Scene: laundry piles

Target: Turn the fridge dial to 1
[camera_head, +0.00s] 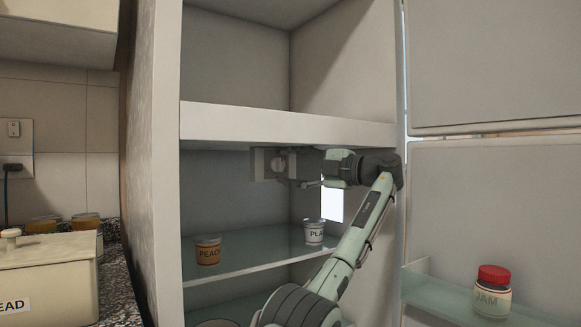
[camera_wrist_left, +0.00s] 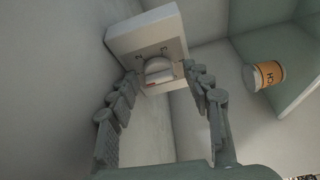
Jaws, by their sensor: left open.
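The fridge dial (camera_head: 278,165) is a round pale knob on a grey box (camera_head: 259,165) under the upper shelf inside the open fridge. In the left wrist view the dial (camera_wrist_left: 158,67) sits on the front of the box (camera_wrist_left: 143,38). My left gripper (camera_head: 303,170) is in front of the dial. In the wrist view its open fingers (camera_wrist_left: 163,80) spread to either side of the dial, with no clear contact. My right gripper is out of view.
A peach cup (camera_head: 208,250) and another labelled cup (camera_head: 314,232) stand on the glass shelf (camera_head: 240,264) below. The thick upper shelf (camera_head: 280,124) is just above my gripper. A jam jar (camera_head: 493,291) stands in the door shelf at right. A counter with a bread box (camera_head: 45,280) is at left.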

